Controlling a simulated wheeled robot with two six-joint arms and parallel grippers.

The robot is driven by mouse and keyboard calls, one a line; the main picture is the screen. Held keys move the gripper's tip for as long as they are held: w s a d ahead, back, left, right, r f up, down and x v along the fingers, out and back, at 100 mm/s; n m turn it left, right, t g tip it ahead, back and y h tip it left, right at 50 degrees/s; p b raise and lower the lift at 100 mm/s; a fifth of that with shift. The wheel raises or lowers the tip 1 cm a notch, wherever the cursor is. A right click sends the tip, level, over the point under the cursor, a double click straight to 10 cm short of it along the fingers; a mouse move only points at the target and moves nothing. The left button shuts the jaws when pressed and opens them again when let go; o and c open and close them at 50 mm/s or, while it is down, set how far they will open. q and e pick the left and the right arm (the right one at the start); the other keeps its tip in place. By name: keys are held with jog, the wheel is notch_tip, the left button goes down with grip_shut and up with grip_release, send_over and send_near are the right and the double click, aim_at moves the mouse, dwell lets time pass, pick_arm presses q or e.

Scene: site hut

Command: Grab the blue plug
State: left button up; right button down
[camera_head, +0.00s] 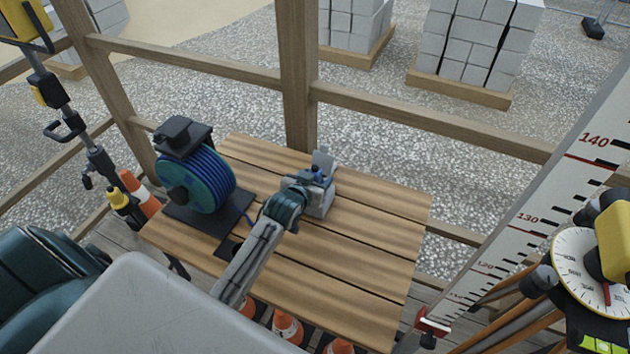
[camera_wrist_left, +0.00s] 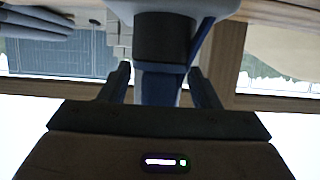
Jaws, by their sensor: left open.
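The blue plug (camera_head: 317,174) sits at a grey socket box with a raised lid (camera_head: 321,201) on the wooden table. My left gripper (camera_head: 305,184) is right at the plug, and its arm partly hides the plug and box. In the left wrist view the blue body of the plug (camera_wrist_left: 158,90) shows between the two open fingers of my left gripper (camera_wrist_left: 160,82). A narrow gap seems to show on each side. A wide black part (camera_wrist_left: 165,38) is at the plug's far end. My right gripper is not in view.
A cable reel with blue cable (camera_head: 207,180) stands left of my arm on the slatted table (camera_head: 370,215). A wooden post (camera_head: 298,80) and rails stand behind it. A graduated staff (camera_head: 540,200) and a dial (camera_head: 585,275) are at the right. Orange cones (camera_head: 288,326) stand below.

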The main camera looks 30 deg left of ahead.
pick_arm(q)
jog(key=shift+s, duration=0.1)
jog(key=c, duration=1)
